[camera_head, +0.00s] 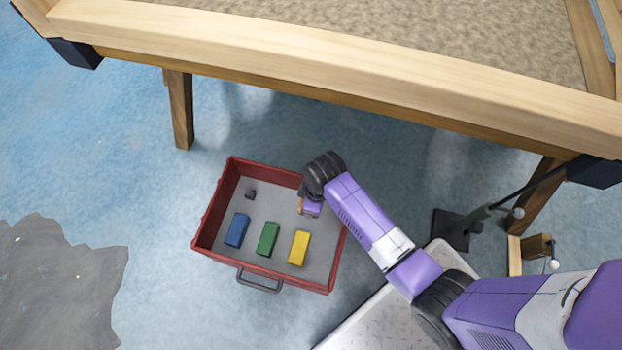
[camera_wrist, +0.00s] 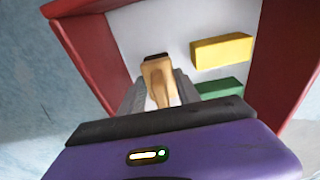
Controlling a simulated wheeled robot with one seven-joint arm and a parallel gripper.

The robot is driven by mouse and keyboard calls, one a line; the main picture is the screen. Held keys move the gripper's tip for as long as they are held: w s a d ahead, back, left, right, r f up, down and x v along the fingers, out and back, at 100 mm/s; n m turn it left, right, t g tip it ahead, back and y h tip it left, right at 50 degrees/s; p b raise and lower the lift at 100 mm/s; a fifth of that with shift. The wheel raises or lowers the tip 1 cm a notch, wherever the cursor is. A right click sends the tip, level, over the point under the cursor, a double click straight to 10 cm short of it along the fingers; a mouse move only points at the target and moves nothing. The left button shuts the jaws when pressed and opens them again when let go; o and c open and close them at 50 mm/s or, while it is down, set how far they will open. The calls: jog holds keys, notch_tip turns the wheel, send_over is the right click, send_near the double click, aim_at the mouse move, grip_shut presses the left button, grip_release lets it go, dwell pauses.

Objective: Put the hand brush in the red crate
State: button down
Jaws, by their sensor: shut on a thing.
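The red crate (camera_head: 207,217) stands on the floor, with red walls, a grey inside and a dark handle at its front. Its red wall also shows in the wrist view (camera_wrist: 88,50). My gripper (camera_head: 302,208) is over the right part of the crate, pointing down into it. In the wrist view its fingers (camera_wrist: 160,92) are shut on a light wooden piece, which looks like the hand brush's handle (camera_wrist: 158,72). A dark end shows beyond the handle. The rest of the brush is hidden, and I cannot tell whether it touches the crate floor.
Blue (camera_head: 236,230), green (camera_head: 268,239) and yellow (camera_head: 299,248) blocks lie in the crate's front half. A small dark object (camera_head: 250,194) lies near its back left. A wooden-framed table (camera_head: 330,62) overhangs behind. A grey plate (camera_head: 385,318) is at the right.

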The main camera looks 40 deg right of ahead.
jog(key=shift+f+b, duration=1.15)
jog(key=shift+f, duration=1.1)
jog(key=shift+f, duration=0.2)
jog(key=c, duration=0.9)
grip_release()
jog(key=shift+o, duration=0.2)
jog(key=shift+r, duration=0.1)
jog(key=r+p, duration=0.2)
jog(key=r, duration=0.2)
jog(key=r+p, duration=0.2)
jog(key=r, duration=0.2)
jog(key=s+d+r+p, duration=0.1)
jog(key=r+p, duration=0.1)
jog(key=r, duration=0.2)
jog(key=shift+s, duration=0.1)
